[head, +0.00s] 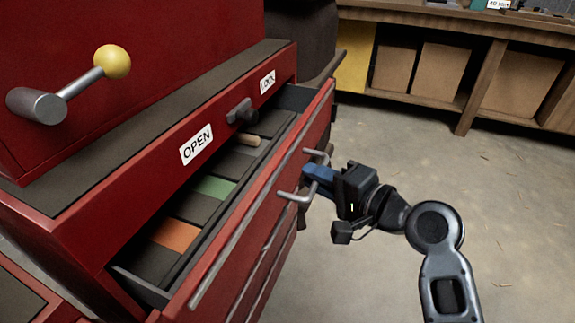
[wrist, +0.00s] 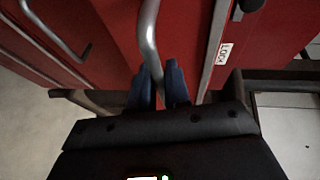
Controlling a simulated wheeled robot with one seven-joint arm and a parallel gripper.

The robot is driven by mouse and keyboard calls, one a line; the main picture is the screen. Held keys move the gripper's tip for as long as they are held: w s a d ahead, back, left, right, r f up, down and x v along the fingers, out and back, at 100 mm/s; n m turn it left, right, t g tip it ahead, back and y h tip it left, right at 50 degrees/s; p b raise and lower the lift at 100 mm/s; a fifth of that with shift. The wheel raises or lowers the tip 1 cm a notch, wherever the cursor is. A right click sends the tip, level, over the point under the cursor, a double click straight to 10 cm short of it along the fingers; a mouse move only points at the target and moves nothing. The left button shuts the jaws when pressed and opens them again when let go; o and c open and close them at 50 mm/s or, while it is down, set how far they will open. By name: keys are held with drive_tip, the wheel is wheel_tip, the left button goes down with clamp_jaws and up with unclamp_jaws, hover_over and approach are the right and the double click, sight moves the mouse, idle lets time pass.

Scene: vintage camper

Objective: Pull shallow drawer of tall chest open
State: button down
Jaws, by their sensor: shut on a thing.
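The tall red chest (head: 75,224) fills the left of the head view. Its shallow top drawer (head: 263,208) stands pulled out, showing dark compartments with green and orange pieces and a tan cylinder. My gripper (head: 308,178) is at the drawer's front, its blue fingers shut on the grey bar handle (head: 289,196). In the wrist view, the handle (wrist: 148,35) runs down between the blue fingertips (wrist: 160,78). The part of the handle between the fingers is partly hidden.
A lever with a yellow knob (head: 112,61) and a dark latch (head: 241,112) between OPEN and LOCK labels are on the chest. A wooden workbench (head: 455,20) with boxes beneath stands at the back. The concrete floor (head: 395,130) to the right is clear.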

drive_tip(key=s+d+p, duration=0.1)
drive_tip(key=s+d, duration=0.2)
drive_tip(key=d, duration=0.7)
drive_tip(key=s+d+p, duration=0.2)
drive_tip(key=s+d, duration=0.2)
drive_tip(key=d, duration=0.6)
drive_tip(key=shift+s+d, duration=0.25)
drive_tip(key=c, duration=1.2)
unclamp_jaws()
drive_tip(key=shift+o, duration=0.2)
drive_tip(key=v, duration=0.7)
drive_tip(key=shift+s+d+p, duration=0.25)
drive_tip(key=shift+p, duration=0.15)
drive_tip(key=shift+r, duration=0.1)
